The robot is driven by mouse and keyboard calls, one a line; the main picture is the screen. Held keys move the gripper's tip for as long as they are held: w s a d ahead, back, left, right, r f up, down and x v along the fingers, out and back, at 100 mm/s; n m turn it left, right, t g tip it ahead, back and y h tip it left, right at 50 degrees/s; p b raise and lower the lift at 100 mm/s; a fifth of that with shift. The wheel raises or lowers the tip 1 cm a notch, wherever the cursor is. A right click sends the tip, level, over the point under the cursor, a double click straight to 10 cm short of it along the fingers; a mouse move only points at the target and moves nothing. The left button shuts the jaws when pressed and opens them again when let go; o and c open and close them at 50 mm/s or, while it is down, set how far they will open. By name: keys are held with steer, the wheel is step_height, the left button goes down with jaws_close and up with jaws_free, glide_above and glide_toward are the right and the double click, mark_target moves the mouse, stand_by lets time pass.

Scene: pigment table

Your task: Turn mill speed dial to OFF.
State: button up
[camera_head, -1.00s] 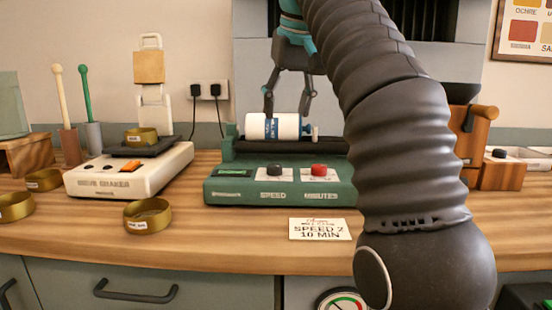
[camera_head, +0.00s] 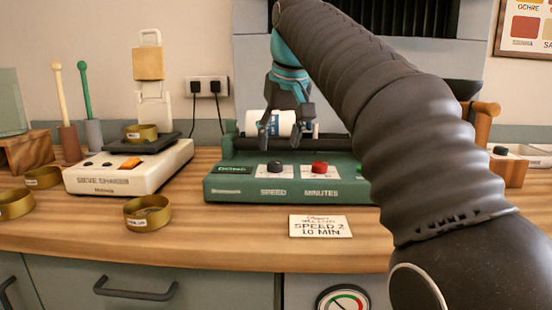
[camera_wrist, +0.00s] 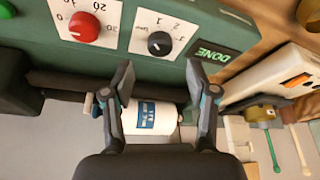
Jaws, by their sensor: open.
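The speed dial (camera_head: 275,168) is a black knob on a white plate, on the front of the green mill (camera_head: 232,190). It also shows upside down in the wrist view (camera_wrist: 159,43), with small numbers around it; I cannot tell its setting for sure. My gripper (camera_head: 281,143) is open and empty, pointing down above the back of the mill panel, in front of the white jar (camera_head: 283,122). In the wrist view my fingers (camera_wrist: 160,80) are spread, with the speed dial beyond their tips, not touched. The mill's display (camera_wrist: 214,54) reads DONE.
A red minutes dial (camera_head: 319,168) sits right of the speed dial. The white jar lies on the rollers behind the panel. A card (camera_head: 320,227) reading SPEED 2, 10 MIN lies in front. A sieve shaker (camera_head: 125,172) and brass sieves (camera_head: 147,212) stand left.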

mark_target(275, 163)
steer(key=shift+x, duration=2.8)
jaws_close()
